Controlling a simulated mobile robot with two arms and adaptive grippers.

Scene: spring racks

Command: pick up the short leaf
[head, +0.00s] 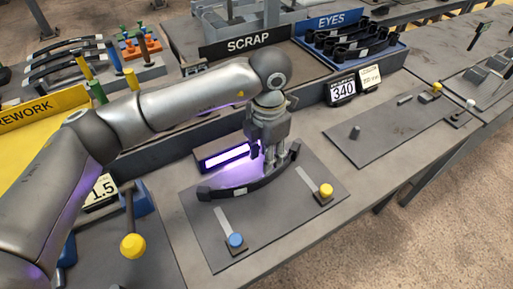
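A dark curved leaf (240,191) with a small white label lies on a grey plate (206,243) on the bench in front of me. I take it for the short leaf, though its length is hard to judge. My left gripper (276,163) points down at the right part of this leaf, with its fingertips at or just behind the leaf's far edge. Whether the fingers touch it or are closed around it is not clear. My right gripper is out of view.
A yellow knob (326,190) and a blue knob (235,240) stand on the plate. A lit purple-white bar (224,157) is behind the leaf. The blue EYES tray (398,57) and SCRAP sign (249,44) are at the back. The plate at right (392,134) is mostly clear.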

